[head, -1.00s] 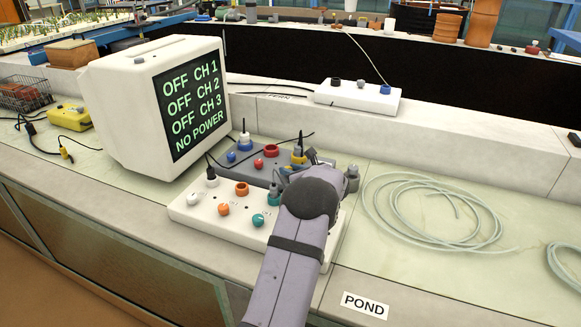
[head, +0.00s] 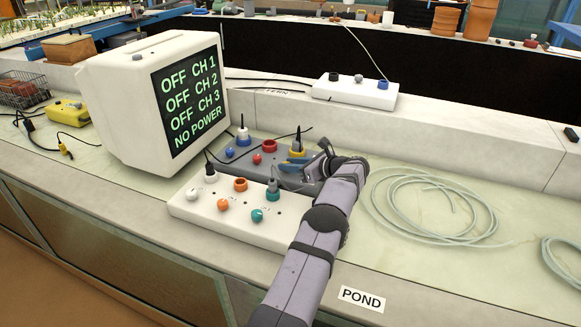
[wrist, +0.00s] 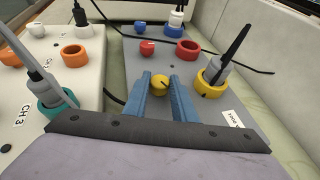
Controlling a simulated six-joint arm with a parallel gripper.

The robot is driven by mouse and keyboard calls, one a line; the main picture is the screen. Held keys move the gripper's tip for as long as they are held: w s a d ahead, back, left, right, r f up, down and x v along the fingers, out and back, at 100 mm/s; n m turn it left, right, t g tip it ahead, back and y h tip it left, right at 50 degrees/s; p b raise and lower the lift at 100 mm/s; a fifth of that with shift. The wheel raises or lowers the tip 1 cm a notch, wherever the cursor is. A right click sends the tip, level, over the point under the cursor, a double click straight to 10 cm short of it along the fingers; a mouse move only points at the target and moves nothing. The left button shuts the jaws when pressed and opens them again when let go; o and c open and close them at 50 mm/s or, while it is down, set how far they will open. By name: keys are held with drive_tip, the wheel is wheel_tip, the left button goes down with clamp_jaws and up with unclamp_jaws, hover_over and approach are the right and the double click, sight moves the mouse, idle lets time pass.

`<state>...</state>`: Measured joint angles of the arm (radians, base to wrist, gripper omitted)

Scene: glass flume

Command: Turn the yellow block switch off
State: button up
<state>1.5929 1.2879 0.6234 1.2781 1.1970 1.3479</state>
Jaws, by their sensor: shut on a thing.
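The yellow switch knob (wrist: 160,84) stands on the grey block (wrist: 143,57), in front of its red and blue knobs. A thin dark mark crosses its top. My gripper (wrist: 160,78) has its two blue fingers shut on the knob, one on each side. In the head view my gripper (head: 312,168) is low over the right end of the grey block and hides the knob. A yellow socket ring (wrist: 214,84) with a grey plug in it sits just right of the fingers. The monitor (head: 130,105) reads OFF for CH 1, CH 2 and CH 3, and NO POWER.
A white block (head: 200,221) with white, orange and teal knobs and sockets lies in front of the grey block. Black cords run from the plugs. Coiled clear tubing (head: 430,240) lies on the bench to the right. Another white block (head: 355,92) stands on the ledge behind.

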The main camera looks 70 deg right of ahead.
drive_tip(key=shift+d+r+n+b, duration=0.1)
drive_tip(key=shift+r+n+b, duration=0.1)
drive_tip(key=shift+n+b, duration=0.1)
idle(0.5)
drive_tip(key=o, duration=1)
drive_tip(key=shift+o, duration=0.2)
drive_tip(key=shift+f, duration=0.1)
drive_tip(key=shift+s, duration=0.2)
drive_tip(key=shift+b+v, duration=0.4)
drive_tip(key=shift+v, duration=3.15)
